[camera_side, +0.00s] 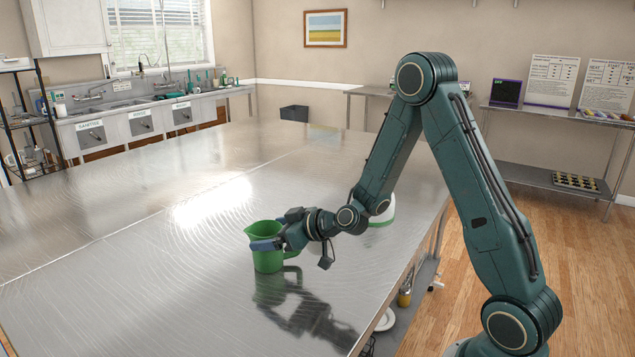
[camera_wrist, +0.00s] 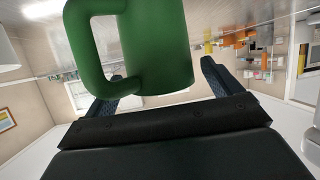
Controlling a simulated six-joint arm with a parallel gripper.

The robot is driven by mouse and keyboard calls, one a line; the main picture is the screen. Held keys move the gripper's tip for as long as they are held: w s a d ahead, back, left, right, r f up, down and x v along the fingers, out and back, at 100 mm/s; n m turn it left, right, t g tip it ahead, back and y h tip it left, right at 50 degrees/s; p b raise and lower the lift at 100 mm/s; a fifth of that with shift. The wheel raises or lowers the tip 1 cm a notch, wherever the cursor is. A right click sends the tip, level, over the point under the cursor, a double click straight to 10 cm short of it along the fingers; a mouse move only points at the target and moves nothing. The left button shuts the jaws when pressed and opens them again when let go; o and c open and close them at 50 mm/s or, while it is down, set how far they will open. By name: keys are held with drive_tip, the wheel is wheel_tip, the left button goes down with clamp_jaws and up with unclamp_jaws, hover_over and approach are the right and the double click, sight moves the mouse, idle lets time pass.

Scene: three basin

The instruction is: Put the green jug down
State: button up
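The green jug (camera_side: 268,261) is upright at table level, on or very close to the metal table (camera_side: 120,250). In the side view my gripper (camera_side: 266,244) reaches it from the right, with a blue finger across its near side. In the wrist view, the jug (camera_wrist: 160,45) is between my two fingers (camera_wrist: 163,80), its handle to the left. The jug partly hides the left finger. A narrow gap shows between the jug and the right finger, so my gripper looks open around it. The jug's contact with the table is not clear.
A white round object with a green edge (camera_side: 386,212) stands behind my forearm, near the table's right edge. The rest of the tabletop is clear. Sinks (camera_side: 120,110) line the back left wall, and a shelf with signs (camera_side: 550,110) is at the back right.

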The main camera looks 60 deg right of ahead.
drive_tip(key=shift+r, duration=0.2)
drive_tip(key=v, duration=0.7)
drive_tip(key=shift+s, duration=0.25)
idle(0.5)
drive_tip(key=s+a+r+n+g+y, duration=0.1)
drive_tip(key=s+a+r+n+g, duration=0.25)
drive_tip(key=s+a+r, duration=0.35)
drive_tip(key=s+r+m+g+h, duration=0.2)
drive_tip(key=s+r+m+g, duration=0.2)
drive_tip(key=s, duration=1.4)
drive_tip(key=shift+s+r+m+h, duration=0.15)
drive_tip(key=shift+m+h, duration=0.25)
drive_tip(key=shift+m, duration=0.35)
